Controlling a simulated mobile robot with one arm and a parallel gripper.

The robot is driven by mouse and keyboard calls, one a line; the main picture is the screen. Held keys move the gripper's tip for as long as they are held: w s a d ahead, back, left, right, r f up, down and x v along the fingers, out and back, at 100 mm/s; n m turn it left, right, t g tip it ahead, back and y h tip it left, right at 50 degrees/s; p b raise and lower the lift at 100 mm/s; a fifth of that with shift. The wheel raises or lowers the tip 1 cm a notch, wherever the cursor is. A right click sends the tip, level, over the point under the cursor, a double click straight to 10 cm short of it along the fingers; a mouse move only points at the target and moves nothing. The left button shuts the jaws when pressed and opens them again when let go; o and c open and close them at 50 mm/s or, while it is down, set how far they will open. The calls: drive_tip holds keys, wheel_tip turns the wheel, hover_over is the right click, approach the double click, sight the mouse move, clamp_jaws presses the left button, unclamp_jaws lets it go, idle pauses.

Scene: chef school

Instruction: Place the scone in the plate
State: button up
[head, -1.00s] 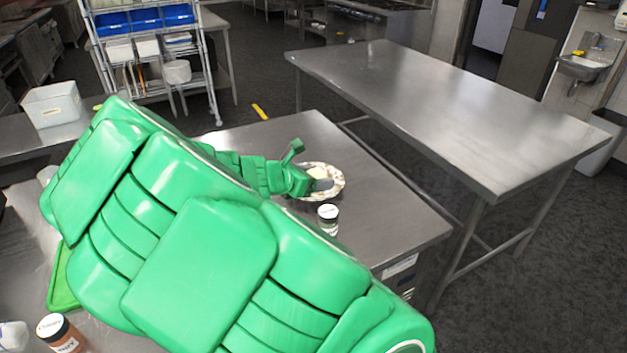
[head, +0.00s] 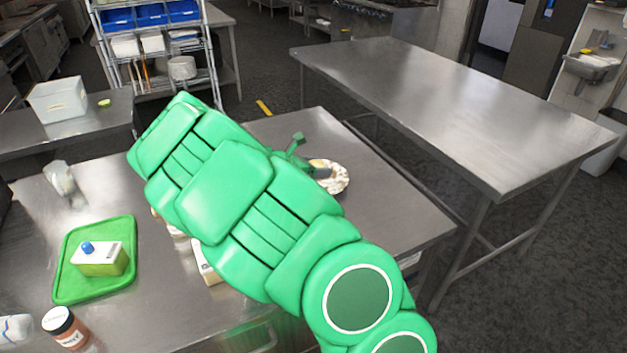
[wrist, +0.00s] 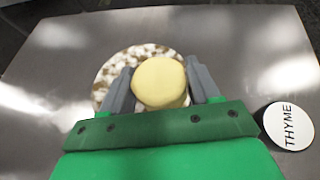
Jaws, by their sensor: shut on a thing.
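The scone (wrist: 160,82) is a pale yellow round piece between the two grey fingers of my gripper (wrist: 162,88) in the wrist view. My gripper is shut on it. The plate (wrist: 112,72), brown and white patterned, lies below and behind the scone in the wrist view. The scone overlaps the plate in that view; I cannot tell whether it touches it. In the head view the plate (head: 340,180) shows at the right of the near steel table, partly hidden by my gripper (head: 318,172). My green arm hides the middle of that table.
A jar with a white lid marked THYME (wrist: 288,126) stands right of my gripper. A green tray (head: 68,285) holds a carton with a blue cap (head: 100,258). A brown jar (head: 65,328) stands at the front left. A bare steel table (head: 440,100) stands behind.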

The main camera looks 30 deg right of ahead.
drive_tip(key=shift+w+d+f, duration=0.3)
drive_tip(key=shift+w+f, duration=0.55)
drive_tip(key=shift+f, duration=0.25)
drive_tip(key=shift+w+d+f, duration=0.25)
drive_tip(key=shift+w+f, duration=0.55)
drive_tip(key=shift+f, duration=0.25)
drive_tip(key=shift+w+f, duration=0.1)
drive_tip(key=shift+f, duration=1.5)
drive_tip(key=shift+f, duration=0.3)
drive_tip(key=o, duration=1.1)
drive_tip(key=shift+c, duration=0.2)
drive_tip(key=shift+r, duration=0.1)
drive_tip(key=shift+r, duration=0.2)
drive_tip(key=shift+a+r, duration=0.15)
drive_tip(key=shift+a, duration=0.15)
drive_tip(key=v, duration=1.1)
drive_tip(key=shift+a, duration=0.15)
